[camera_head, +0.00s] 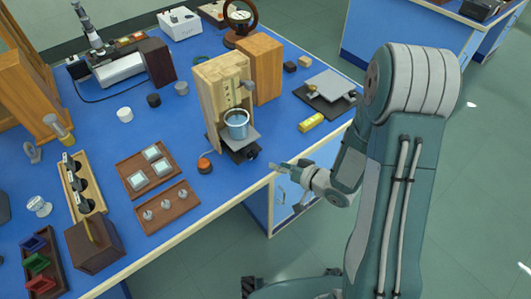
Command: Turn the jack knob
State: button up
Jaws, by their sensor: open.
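A small dark lab jack (233,152) stands near the front edge of the blue bench, in front of a wooden stand. Its dark knob (252,155) faces the front right. A blue-grey cup (236,121) sits upright above the jack plate, inside the wooden stand's front. My gripper (277,168) is open and empty, just right of the knob and apart from it, near the bench edge. The gap between its fingers is small in this view.
An orange-topped round item (204,165) lies left of the jack. A yellow block (311,122) and a metal plate (330,85) lie to the right. Wooden trays (150,185) hold samples at left. The wooden stand (208,98) rises behind the jack.

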aim_at(255, 156)
jog(key=x, duration=0.9)
jog(key=shift+w+f, duration=0.2)
jog(key=shift+w, duration=0.2)
jog(key=shift+w+a+f, duration=0.1)
jog(key=shift+w+a, duration=0.05)
jog(key=shift+a, duration=0.6)
jog(key=shift+d, duration=0.25)
jog(key=c, duration=0.9)
